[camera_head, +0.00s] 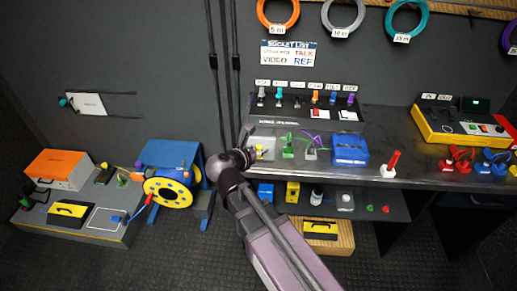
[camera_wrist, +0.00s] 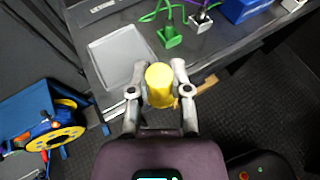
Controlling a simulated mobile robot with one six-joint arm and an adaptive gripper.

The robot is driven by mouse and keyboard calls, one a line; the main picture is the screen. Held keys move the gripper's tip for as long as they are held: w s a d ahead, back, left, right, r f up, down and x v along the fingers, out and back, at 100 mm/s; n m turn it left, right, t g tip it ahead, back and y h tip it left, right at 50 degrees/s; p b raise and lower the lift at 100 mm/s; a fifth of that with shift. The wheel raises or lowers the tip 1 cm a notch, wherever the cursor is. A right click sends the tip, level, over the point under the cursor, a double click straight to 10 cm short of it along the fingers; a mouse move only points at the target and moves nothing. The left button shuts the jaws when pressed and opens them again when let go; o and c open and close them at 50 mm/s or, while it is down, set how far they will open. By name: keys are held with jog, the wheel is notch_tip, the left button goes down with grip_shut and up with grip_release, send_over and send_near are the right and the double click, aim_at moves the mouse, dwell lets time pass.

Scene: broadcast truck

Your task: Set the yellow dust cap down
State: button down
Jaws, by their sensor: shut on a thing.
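The yellow dust cap (camera_wrist: 159,85) is a short yellow cylinder between the two fingers of my gripper (camera_wrist: 160,90) in the wrist view. The fingers are shut on its sides. It is held near the bench's front edge, beside a shallow grey tray (camera_wrist: 121,52) that looks empty. The gap between cap and bench is hard to judge.
A green connector (camera_wrist: 169,38) with a cable and a blue box (camera_head: 349,149) stand to the tray's right. A row of coloured plugs (camera_head: 311,98) stands on a panel behind. A blue stand with a yellow reel (camera_head: 168,192) is at the left. A lower shelf (camera_head: 374,206) holds small items.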

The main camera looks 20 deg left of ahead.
jog(key=shift+f, duration=0.1)
jog(key=shift+w+f+b, duration=0.1)
jog(key=shift+f+b, duration=0.4)
jog(key=shift+b, duration=0.05)
jog(key=f+m+h+b, duration=0.1)
jog(key=d+f+m+g+h+b, duration=0.1)
jog(key=f+b, duration=0.1)
jog(key=d+f+m+h+b, duration=0.1)
jog(key=f+b, duration=0.1)
jog(key=shift+w+d+m+g+h, duration=0.2)
jog(key=shift+m+g+h, duration=0.1)
jog(key=shift+w, duration=0.1)
jog(key=w+a, duration=0.2)
jog(key=w, duration=0.2)
jog(key=w+a+f+b, duration=0.1)
jog(key=w+a, duration=0.2)
jog(key=w, duration=0.2)
jog(key=w+a, duration=0.2)
jog(key=w, duration=0.3)
jog(key=shift+a+f, duration=0.15)
jog(key=shift+f, duration=0.05)
jog(key=shift+b, duration=0.3)
